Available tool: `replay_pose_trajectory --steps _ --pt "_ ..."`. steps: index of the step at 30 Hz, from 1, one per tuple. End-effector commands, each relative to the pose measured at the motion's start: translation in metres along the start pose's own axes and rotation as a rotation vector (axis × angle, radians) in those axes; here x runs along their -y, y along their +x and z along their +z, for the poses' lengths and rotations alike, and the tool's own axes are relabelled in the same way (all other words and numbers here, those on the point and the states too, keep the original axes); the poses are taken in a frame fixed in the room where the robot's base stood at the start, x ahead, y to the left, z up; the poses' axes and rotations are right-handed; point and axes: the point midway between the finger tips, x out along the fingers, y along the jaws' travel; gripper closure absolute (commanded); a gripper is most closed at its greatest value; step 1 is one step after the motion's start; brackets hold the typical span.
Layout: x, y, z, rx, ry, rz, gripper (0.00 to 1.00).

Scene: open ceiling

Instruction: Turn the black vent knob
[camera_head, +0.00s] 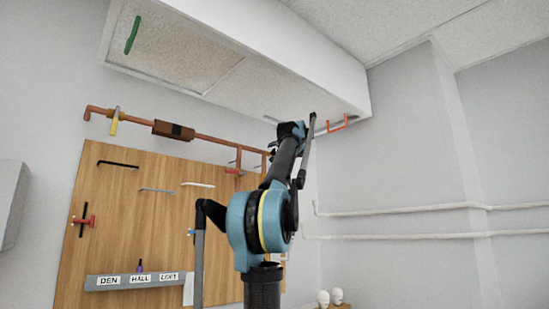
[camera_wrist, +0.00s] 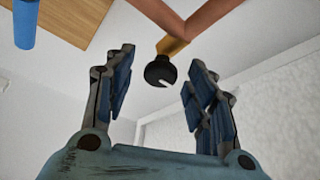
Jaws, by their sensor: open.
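The black vent knob (camera_wrist: 159,72) is a round dark cap with a pale slot or notch. It sits on a short brass stem (camera_wrist: 171,47) below a copper pipe (camera_wrist: 205,18) in the wrist view. My gripper (camera_wrist: 161,78) is open, with one finger to the left of the knob and the other to its right. The knob appears in the gap between the fingertips; I see no contact, and cannot tell its depth. In the head view my arm's upper end (camera_head: 291,130) is near the pipe's right end, and I cannot make out the knob there.
A wooden panel (camera_head: 140,215) carries handles and a grey strip (camera_head: 132,281) labelled DEN, HALL, LOFT. The copper pipe (camera_head: 217,141) runs above it. White pipes (camera_head: 420,208) line the right wall.

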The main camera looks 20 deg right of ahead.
Motion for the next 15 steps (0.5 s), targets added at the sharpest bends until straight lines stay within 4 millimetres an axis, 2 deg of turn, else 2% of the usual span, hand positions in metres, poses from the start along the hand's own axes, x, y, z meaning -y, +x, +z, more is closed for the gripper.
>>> replay_pose_trajectory --steps 5,15 --pt "0.0 -0.013 0.0 -0.001 -0.001 0.0 0.5" --pt "-0.001 -0.069 0.0 -0.003 -0.002 0.002 0.5"
